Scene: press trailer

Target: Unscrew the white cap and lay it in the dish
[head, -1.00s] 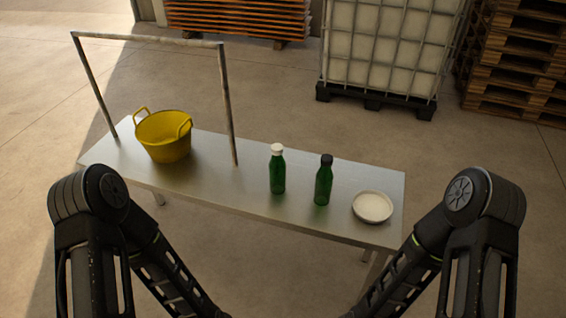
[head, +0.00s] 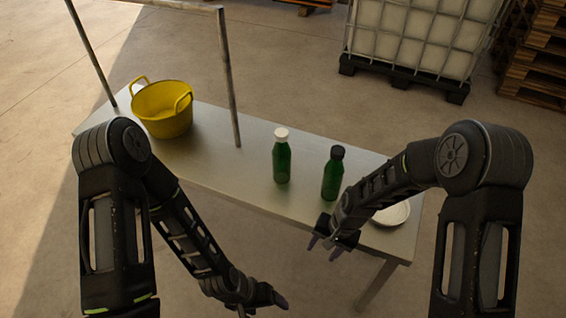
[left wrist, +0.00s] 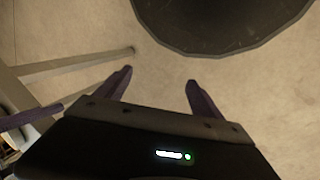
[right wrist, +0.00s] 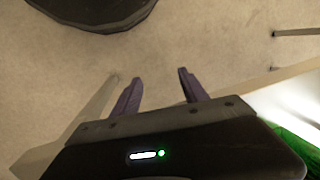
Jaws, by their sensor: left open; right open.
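A green bottle with a white cap (head: 281,134) stands upright on the metal table, right of its middle. The cap sits on top of the bottle (head: 282,163). The white dish (head: 393,213) lies near the table's right end, partly hidden behind my right arm. My left gripper (head: 262,305) is open and empty, low in front of the table; its spread fingers show in the left wrist view (left wrist: 158,85). My right gripper (head: 325,247) is open and empty at the table's front edge, left of the dish; its fingers show in the right wrist view (right wrist: 160,83).
A second green bottle with a black cap (head: 333,174) stands between the white-capped bottle and the dish, close to my right forearm. A yellow tub (head: 162,111) and a metal frame (head: 229,80) occupy the table's left part.

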